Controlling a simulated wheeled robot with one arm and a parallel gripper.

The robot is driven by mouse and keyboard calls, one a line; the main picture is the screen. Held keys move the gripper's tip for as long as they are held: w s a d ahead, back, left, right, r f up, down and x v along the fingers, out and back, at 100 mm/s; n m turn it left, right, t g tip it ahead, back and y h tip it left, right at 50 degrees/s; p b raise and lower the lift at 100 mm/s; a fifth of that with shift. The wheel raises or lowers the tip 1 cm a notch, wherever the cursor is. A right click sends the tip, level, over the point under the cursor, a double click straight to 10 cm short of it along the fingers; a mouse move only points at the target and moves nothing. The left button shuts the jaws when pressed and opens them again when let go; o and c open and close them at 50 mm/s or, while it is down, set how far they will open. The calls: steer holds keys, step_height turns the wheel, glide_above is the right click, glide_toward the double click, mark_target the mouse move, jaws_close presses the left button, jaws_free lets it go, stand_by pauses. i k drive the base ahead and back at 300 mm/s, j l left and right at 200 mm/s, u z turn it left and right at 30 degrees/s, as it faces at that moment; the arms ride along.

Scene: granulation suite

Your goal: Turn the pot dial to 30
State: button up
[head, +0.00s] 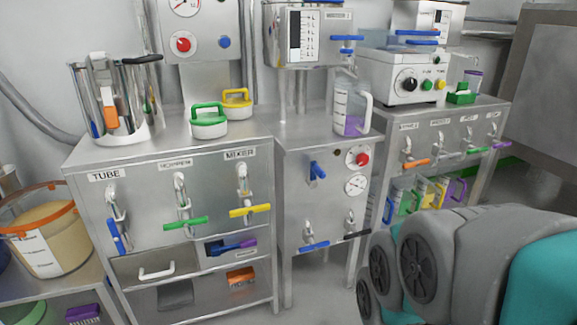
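No dial carries a label I can read as "pot". A black round dial (407,83) is on the front of a white box unit (385,72) on the right bench, beside a green button (427,85) and a yellow button (439,85). A red knob (183,45) is on the grey back-left panel (204,75), below a round gauge (186,4). Another red knob (362,158) is on the middle cabinet (322,222), above a white gauge (356,185). Dial settings are too small to read. My arm (455,250) fills the lower right; my gripper is out of view.
Left cabinet (85,165) has coloured lever handles labelled TUBE, HOPPER and MIXER. An orange-rimmed bucket (44,238) is at left. Some floor shows between the cabinets and my arm.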

mark_target(362, 160)
steer(key=i+l, duration=0.1)
steer(key=l, duration=0.5)
steer(key=i+l, duration=0.1)
steer(key=l, duration=0.5)
steer(key=i+l, duration=0.1)
steer(key=l, duration=0.5)
